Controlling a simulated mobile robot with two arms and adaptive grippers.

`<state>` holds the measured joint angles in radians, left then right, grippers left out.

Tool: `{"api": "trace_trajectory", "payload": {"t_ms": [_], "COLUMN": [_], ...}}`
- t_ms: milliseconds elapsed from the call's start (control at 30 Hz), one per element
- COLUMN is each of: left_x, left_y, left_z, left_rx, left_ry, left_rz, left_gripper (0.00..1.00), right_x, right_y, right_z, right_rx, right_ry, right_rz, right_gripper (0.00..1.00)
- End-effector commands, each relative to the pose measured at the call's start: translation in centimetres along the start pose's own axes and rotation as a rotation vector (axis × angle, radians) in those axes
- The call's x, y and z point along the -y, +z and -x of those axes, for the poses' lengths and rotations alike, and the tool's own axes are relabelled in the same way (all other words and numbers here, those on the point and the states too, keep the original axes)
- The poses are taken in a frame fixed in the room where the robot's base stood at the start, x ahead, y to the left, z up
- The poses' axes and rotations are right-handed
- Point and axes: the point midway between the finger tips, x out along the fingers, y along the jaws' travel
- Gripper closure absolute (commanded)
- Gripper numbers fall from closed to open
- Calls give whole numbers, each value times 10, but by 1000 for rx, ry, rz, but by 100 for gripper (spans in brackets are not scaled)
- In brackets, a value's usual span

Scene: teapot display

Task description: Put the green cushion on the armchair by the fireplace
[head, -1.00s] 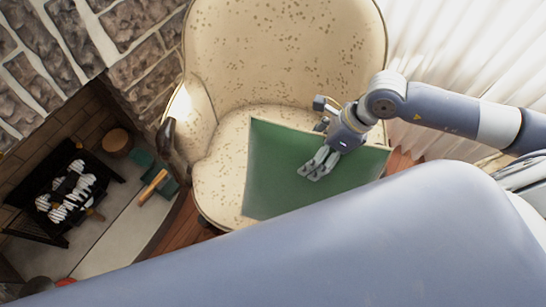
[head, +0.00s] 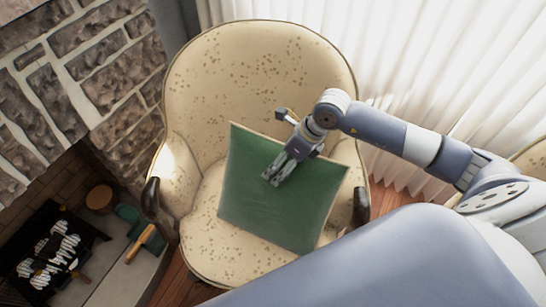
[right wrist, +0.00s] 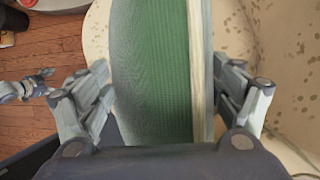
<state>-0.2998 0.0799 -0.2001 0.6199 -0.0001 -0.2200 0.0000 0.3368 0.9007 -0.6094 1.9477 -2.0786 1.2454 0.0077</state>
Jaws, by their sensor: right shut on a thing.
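The green cushion (head: 275,195), with a pale edge, is tilted over the seat of the cream, brown-speckled armchair (head: 260,75) in the head view. My right gripper (head: 271,179) reaches in from the right and is shut on the cushion. In the right wrist view the cushion (right wrist: 155,75) lies between the two fingers of my right gripper (right wrist: 165,85). I cannot tell whether its lower edge touches the seat. My left gripper (right wrist: 38,86) seems to show small at the left of the right wrist view, above the floor; its jaws are unclear.
A stone fireplace (head: 85,75) stands left of the armchair, with a black log grate (head: 50,265) in its opening. The armchair's dark armrest ends (head: 151,197) flank the seat. A white curtain (head: 430,75) hangs behind. Wooden floor (head: 180,285) shows at the chair's front left.

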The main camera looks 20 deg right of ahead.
Motion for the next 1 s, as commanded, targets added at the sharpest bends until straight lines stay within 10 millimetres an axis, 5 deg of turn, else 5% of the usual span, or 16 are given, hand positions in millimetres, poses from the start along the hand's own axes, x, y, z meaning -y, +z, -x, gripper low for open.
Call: {"api": "trace_trajectory", "payload": {"t_ms": [300, 833, 867, 900, 1000], "left_x": [0, 0, 0, 0, 0], "left_y": [-1, -2, -2, -2, -2], "left_z": [6, 11, 11, 11, 11], "left_rx": [0, -1, -1, -1, -1], "left_ry": [0, 0, 0, 0, 0], "left_rz": [0, 0, 0, 0, 0], "left_gripper": [12, 12, 12, 12, 12], "right_x": [23, 29, 29, 29, 29], "right_y": [33, 20, 19, 19, 19], "right_z": [-14, -47, -47, -47, -47], "right_rx": [2, 1, -2, -2, -2], "right_ry": [2, -1, -1, -1, 0], "right_rz": [1, 1, 1, 1, 1], "right_gripper": [70, 70, 10, 1, 0]}}
